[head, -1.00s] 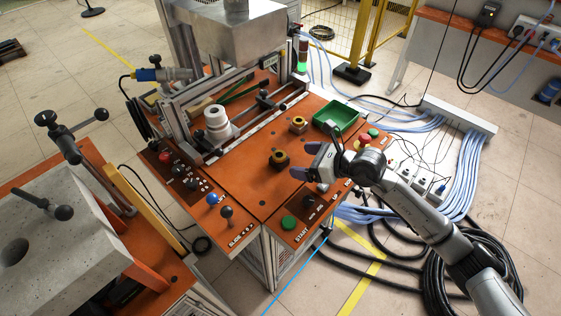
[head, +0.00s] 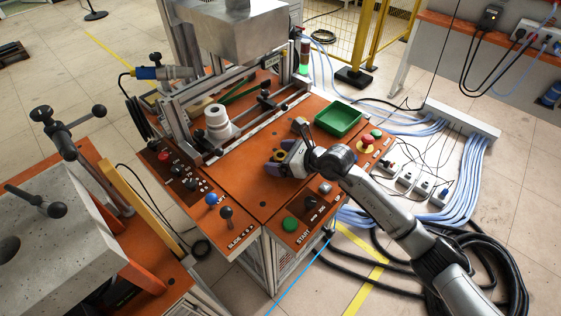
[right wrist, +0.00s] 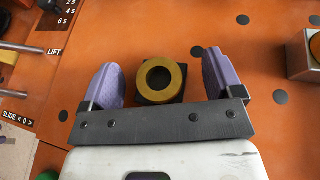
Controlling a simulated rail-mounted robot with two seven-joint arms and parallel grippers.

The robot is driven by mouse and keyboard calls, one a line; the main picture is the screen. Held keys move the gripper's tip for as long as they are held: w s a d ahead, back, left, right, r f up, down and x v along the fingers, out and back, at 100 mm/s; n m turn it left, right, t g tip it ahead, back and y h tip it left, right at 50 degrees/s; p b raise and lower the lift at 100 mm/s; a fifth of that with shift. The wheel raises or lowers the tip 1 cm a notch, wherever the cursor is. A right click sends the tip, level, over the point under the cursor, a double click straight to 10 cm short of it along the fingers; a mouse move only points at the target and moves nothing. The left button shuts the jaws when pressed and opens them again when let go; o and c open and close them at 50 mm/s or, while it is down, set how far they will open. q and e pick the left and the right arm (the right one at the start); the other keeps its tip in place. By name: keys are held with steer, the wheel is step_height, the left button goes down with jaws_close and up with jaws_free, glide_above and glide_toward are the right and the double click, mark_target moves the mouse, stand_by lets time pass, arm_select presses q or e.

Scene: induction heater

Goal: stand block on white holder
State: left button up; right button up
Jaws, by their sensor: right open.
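A dark block with a brass ring on top (right wrist: 160,82) stands upright on the orange table. In the head view the block (head: 279,155) is partly hidden by my right gripper (head: 280,158). In the right wrist view my right gripper (right wrist: 163,84) is open, with one purple finger on each side of the block and a gap on both sides. The white holder (head: 217,122), a stepped round piece, stands at the back left of the table by the metal rail. Nothing is on top of it. My left gripper is not in view.
A green tray (head: 338,118) lies at the back right.

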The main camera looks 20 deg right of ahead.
steer(key=c, duration=1.4)
steer(key=shift+c, duration=0.6)
steer(key=shift+r, duration=0.2)
